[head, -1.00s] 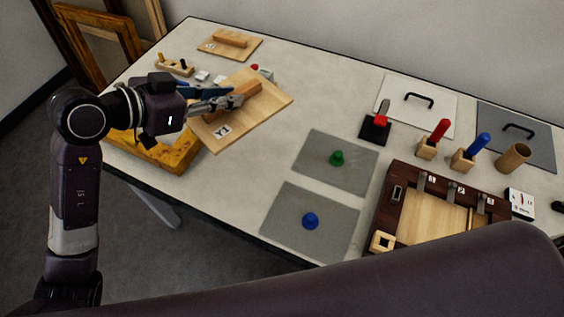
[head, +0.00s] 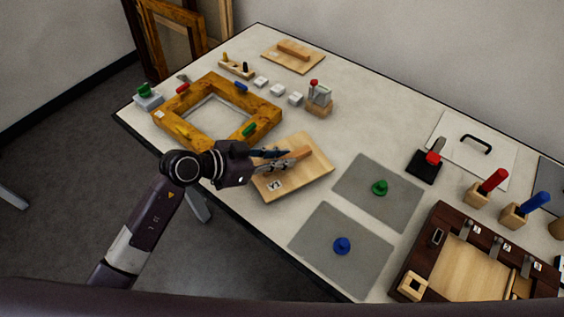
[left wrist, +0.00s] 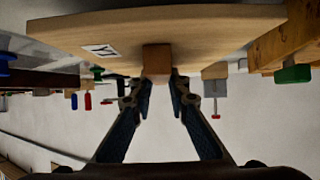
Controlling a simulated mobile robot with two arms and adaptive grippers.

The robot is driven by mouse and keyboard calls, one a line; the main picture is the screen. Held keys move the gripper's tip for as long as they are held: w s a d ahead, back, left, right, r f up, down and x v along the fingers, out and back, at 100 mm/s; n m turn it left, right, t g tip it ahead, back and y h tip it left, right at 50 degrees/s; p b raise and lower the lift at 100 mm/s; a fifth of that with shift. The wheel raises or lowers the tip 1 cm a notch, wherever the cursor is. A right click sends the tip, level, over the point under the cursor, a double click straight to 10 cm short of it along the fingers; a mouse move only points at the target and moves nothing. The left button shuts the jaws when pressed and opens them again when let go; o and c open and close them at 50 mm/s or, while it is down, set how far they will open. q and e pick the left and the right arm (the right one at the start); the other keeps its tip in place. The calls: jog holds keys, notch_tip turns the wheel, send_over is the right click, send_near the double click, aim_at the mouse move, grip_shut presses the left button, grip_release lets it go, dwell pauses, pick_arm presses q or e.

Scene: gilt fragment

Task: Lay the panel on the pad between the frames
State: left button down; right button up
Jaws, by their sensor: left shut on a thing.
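The panel (head: 308,180) is a light wooden board with a bar handle (head: 297,154) and a small white label. My left gripper (head: 285,158) is shut on that handle. In the left wrist view, the fingers (left wrist: 159,82) close on the handle block (left wrist: 156,59), with the panel (left wrist: 215,22) beyond it. The panel is near the table's front edge, right of the gilt frame (head: 170,128) and left of two grey pads. One pad (head: 355,180) bears a green knob, the other (head: 325,268) a blue knob. The panel's height is hard to tell. My right gripper is out of view.
A dark wooden frame-like tray (head: 416,262) stands at right. A second panel (head: 275,58) lies at the back. Small white blocks (head: 277,90) and a bottle in a wooden holder (head: 319,106) stand behind the held panel. A black stand (head: 424,170) is beyond the pads.

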pick_arm(q)
jog(key=shift+w+f, duration=0.1)
jog(key=shift+f, duration=1)
jog(key=c, duration=1.8)
grip_release()
jog(key=shift+f, duration=0.2)
jog(key=shift+c, duration=0.2)
jog(key=shift+r, duration=0.2)
jog(key=b+v, duration=0.1)
jog(key=v, duration=1.1)
jog(key=shift+f, duration=0.1)
jog(key=shift+d, duration=0.1)
